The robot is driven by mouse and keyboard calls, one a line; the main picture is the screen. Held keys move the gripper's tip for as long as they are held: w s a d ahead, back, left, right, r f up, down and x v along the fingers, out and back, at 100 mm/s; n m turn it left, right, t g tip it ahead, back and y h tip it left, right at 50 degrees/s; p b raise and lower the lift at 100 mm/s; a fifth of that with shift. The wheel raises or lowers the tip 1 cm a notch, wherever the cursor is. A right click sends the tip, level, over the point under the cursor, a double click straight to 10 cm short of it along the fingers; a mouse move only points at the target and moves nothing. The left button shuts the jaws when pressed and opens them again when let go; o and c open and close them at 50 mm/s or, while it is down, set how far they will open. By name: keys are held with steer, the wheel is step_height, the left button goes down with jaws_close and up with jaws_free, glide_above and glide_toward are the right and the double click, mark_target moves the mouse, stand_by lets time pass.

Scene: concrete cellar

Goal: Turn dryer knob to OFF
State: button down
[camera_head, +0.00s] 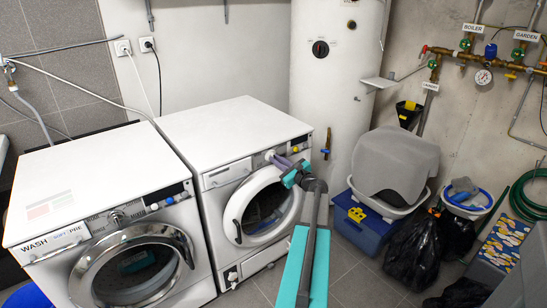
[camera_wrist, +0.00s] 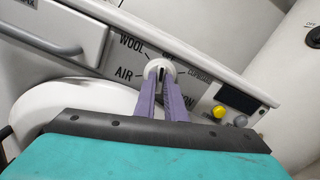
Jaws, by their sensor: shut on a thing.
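The dryer (camera_head: 232,150) is the right of two white machines; its round door is closed. Its white dial knob (camera_wrist: 160,66) sits on the front panel, ringed by the labels WOOL, AIR and CUPBOARD. Another label at the top is partly covered, and one at the lower right ends in "ON". My gripper (camera_wrist: 160,80) has its two purple fingers shut on the knob, one on each side. In the head view my gripper (camera_head: 281,163) reaches the panel from the right front. Fingers hide the lower part of the knob, and I cannot tell which label it points to.
A yellow button (camera_wrist: 218,112), a grey button and a dark display lie right of the knob. The washer (camera_head: 100,200) stands to the left. A white boiler tank (camera_head: 335,90) stands behind right. A blue box (camera_head: 362,222) and black bags (camera_head: 413,250) crowd the floor at right.

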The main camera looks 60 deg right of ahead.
steer(key=shift+w+d+r+m, duration=0.1)
steer(key=shift+w+r+m, duration=0.2)
steer(key=shift+r, duration=0.05)
steer(key=shift+r+m+p, duration=0.1)
steer(key=shift+m+p, duration=1.3)
steer(key=shift+p, duration=0.75)
steer(key=c, duration=1.7)
jaws_free()
steer(key=shift+a+f, duration=0.25)
steer(key=shift+f, duration=0.15)
steer(key=shift+s, duration=0.15)
steer(key=v, duration=0.7)
steer(key=shift+d+b, duration=0.15)
steer(key=shift+b, duration=0.25)
